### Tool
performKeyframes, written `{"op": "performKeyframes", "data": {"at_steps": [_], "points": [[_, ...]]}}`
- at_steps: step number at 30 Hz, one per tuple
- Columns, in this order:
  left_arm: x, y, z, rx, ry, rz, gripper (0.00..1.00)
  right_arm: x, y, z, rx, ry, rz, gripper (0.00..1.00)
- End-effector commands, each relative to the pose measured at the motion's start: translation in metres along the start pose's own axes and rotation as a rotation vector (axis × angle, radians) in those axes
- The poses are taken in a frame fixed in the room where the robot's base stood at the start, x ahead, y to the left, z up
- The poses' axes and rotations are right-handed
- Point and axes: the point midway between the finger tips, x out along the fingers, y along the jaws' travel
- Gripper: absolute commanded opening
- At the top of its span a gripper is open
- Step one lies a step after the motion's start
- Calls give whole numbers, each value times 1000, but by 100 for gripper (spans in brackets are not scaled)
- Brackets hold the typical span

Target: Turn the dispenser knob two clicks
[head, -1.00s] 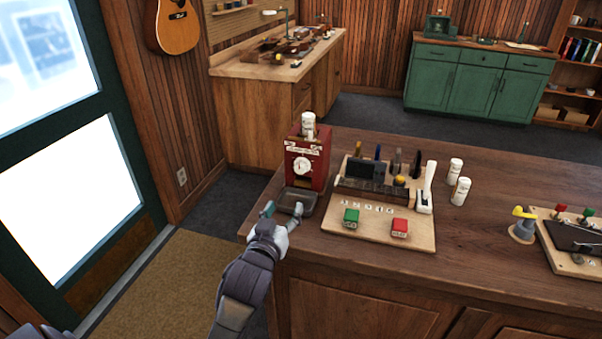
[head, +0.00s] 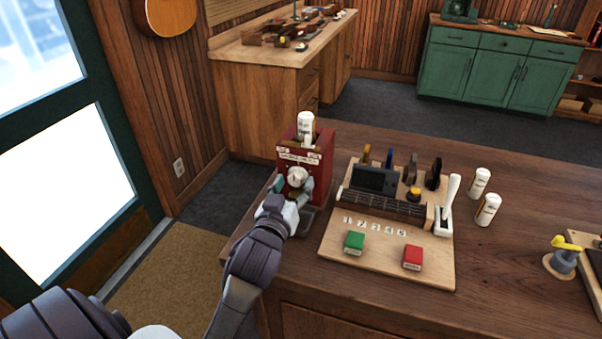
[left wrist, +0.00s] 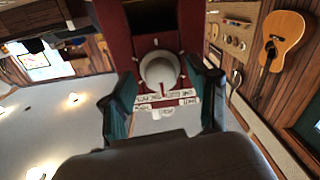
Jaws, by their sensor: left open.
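The red dispenser (head: 318,158) stands upright on the near left of the wooden counter, with a white bottle (head: 305,129) at its top. Its round white knob (head: 297,176) is on the front face, and the knob also shows in the left wrist view (left wrist: 160,72). My left gripper (head: 293,187) is open in front of the dispenser. In the left wrist view its teal fingers (left wrist: 163,95) stand on either side of the knob, with a visible gap on each side. The dispenser's lower tray (head: 306,220) is partly hidden by my gripper. My right gripper is not in view.
A wooden board (head: 384,257) right of the dispenser holds a green block (head: 354,242), a red block (head: 412,257), tools and a white lever (head: 448,205). Bare counter lies behind the board.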

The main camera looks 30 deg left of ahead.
Motion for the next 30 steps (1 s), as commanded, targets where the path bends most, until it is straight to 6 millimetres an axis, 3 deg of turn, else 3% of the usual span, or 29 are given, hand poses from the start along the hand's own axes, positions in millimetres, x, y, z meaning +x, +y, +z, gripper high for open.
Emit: {"op": "performKeyframes", "data": {"at_steps": [12, 23, 30], "points": [[-2, 0, 0, 0, -1, -1, 58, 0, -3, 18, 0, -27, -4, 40], [-2, 0, 0, 0, 0, -1, 0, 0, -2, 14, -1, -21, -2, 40], [-2, 0, -1, 21, 1, -1, 0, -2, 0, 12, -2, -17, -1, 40]]}}
